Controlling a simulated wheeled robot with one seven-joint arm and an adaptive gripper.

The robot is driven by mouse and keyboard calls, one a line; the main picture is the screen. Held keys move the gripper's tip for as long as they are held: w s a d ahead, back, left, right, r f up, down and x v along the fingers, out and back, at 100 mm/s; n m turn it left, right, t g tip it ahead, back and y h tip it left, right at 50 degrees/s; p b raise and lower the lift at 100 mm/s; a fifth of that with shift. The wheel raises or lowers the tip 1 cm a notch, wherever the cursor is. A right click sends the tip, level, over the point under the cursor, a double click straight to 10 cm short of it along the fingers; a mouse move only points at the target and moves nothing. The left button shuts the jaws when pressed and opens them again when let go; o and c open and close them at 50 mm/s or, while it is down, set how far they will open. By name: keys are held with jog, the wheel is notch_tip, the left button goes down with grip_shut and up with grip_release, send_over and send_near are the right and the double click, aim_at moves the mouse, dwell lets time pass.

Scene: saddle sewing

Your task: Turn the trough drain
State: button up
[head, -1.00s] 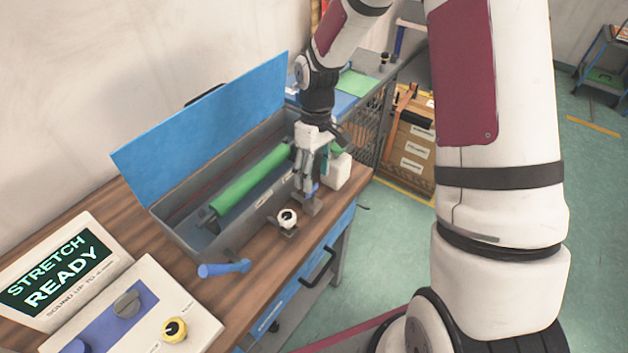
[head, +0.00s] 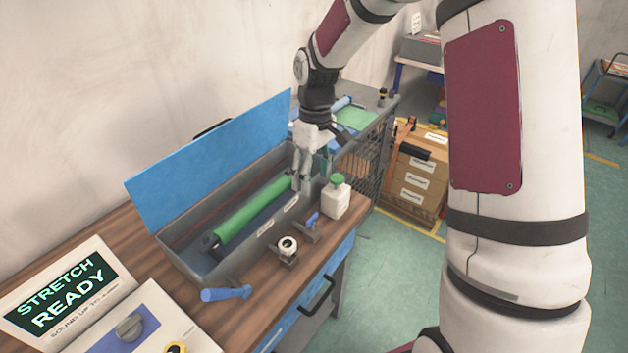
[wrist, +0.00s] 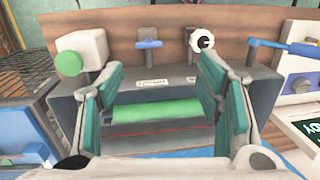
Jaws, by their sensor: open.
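The grey trough (head: 180,262) with a raised blue lid (head: 215,150) stands on the wooden bench, a green roller (head: 250,207) inside. Along its front side are a small blue-handled fitting (head: 312,220), a black-and-white round knob (head: 287,246) and a blue lever (head: 226,294). No label shows which one is the drain. In the wrist view, the blue-handled fitting (wrist: 149,44) is at the top centre, with the knob (wrist: 201,41) right of it. My gripper (head: 305,186) is open and empty over the trough's right end. Its fingers (wrist: 160,85) spread across the roller in the wrist view.
A white bottle with a green cap (head: 336,197) stands on the bench beside the trough's right end. The control panel reading STRETCH READY (head: 60,290) is at the front left.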

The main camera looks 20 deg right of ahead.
jog(key=shift+r, duration=1.25)
jog(key=s+r+m+t+h+b, duration=0.1)
jog(key=s+r+t, duration=0.1)
jog(key=s+r, duration=0.3)
jog(key=s+r+m+t, duration=0.1)
jog(key=s+r+m, duration=0.15)
jog(key=r, duration=0.45)
jog(key=s+r+m+t+b, duration=0.2)
jog(key=s+r+m+t, duration=0.1)
jog(key=s, duration=1)
jog(key=shift+t, duration=0.4)
jog(key=shift+a, duration=0.1)
